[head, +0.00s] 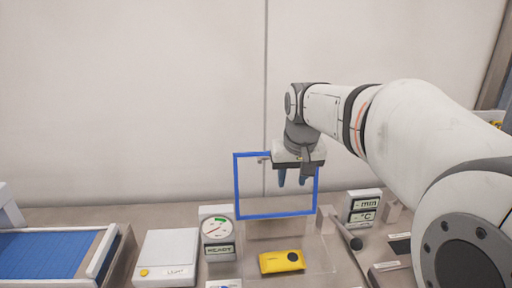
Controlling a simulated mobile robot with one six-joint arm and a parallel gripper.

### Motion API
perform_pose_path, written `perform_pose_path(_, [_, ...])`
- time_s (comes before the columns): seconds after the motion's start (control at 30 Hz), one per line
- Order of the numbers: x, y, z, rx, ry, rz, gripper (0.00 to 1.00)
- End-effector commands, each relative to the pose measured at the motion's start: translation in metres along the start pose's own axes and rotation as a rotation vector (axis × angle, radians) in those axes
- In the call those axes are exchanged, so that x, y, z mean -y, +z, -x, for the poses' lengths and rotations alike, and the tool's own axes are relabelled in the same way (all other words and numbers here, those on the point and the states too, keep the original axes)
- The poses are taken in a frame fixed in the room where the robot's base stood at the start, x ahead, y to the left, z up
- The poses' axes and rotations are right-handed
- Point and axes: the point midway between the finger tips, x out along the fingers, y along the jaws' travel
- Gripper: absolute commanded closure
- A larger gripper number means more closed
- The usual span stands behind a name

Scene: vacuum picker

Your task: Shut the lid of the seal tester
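The lid (236,190) of the seal tester is a clear panel with a blue frame. It stands open, close to upright, at the back of the tester. A small grey knob (263,160) shows near its top edge. A yellow packet (282,262) with a dark spot lies at the tester, below the lid in the picture. My gripper (292,180) points down with its blue fingers apart and nothing between them. It overlaps the upper right of the lid and hides part of the top edge. I cannot tell whether it touches the lid or how far in front or behind it is.
A dial gauge reading READY (218,228) stands left of the tester, beside a white scale-like box (167,258). A blue conveyor (50,252) is at far left. A dark-ended rod (347,235) and a min/°C display (362,208) are at right. A pale wall (130,100) stands behind.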

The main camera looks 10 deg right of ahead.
Motion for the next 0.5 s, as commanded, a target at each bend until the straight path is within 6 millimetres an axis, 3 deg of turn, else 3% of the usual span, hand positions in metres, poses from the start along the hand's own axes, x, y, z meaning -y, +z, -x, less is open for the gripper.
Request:
perform_pose_path(0.03, [0.001,-0.031,0.006,-0.005,0.000,0.001,0.69])
perform_pose_path(0.2, [0.004,-0.115,0.013,-0.023,-0.001,0.001,0.83])
perform_pose_path(0.4, [0.007,-0.183,0.010,-0.043,-0.001,0.001,0.99])
perform_pose_path(0.5, [0.008,-0.201,0.008,-0.049,-0.001,0.001,1.00])
